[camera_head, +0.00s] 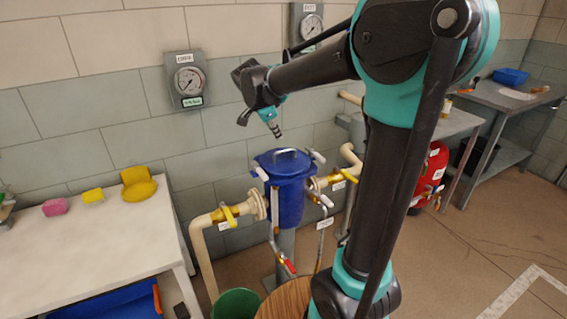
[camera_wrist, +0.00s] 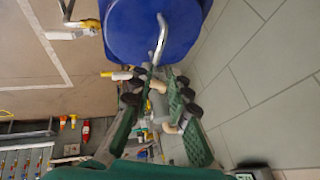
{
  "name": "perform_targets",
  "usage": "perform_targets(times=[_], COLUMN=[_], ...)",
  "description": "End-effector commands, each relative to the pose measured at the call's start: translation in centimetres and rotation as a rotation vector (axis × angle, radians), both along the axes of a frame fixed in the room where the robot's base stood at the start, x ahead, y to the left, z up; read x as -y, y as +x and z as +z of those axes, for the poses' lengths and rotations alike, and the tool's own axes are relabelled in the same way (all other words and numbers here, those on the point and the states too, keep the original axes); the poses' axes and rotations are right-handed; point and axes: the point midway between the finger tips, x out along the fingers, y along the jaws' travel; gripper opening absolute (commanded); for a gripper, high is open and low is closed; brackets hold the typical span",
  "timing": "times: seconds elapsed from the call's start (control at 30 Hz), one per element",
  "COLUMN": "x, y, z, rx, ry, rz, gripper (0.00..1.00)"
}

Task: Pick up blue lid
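The blue lid (camera_head: 272,160) lies on top of a blue vessel (camera_head: 286,200) in the head view and carries a grey metal bar handle (camera_head: 284,153). In the wrist view the round lid (camera_wrist: 120,28) fills the top middle, with its handle (camera_wrist: 161,38) pointing towards my fingers. My gripper (camera_head: 260,124) is above the lid and slightly to its left in the head view, apart from it. In the wrist view my gripper (camera_wrist: 151,90) has its two green fingers spread, with nothing held between them.
Pipes with yellow-handled valves (camera_head: 228,214) flank the vessel. Gauges (camera_head: 187,81) hang on the wall behind. A white table (camera_head: 95,235) with sponges (camera_head: 138,184) stands left. A green bin (camera_head: 236,303) and a round wooden top (camera_head: 287,300) stand in front. A red tank (camera_head: 430,180) is right.

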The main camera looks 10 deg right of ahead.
Motion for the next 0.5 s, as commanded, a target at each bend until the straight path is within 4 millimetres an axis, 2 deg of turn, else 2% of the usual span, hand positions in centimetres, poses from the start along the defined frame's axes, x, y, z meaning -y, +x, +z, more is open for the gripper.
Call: perform_targets(times=[0.1, 0.3, 0.5], x=[0.8, 1.9, 2.5], y=[1.0, 2.4, 3.0], z=[-2.2, -5.2, -6.6], rx=[-0.001, 0.000, 0.000], ry=[0.000, 0.001, 0.001], rz=[-0.001, 0.000, 0.000], gripper=[0.17, 0.17, 0.17])
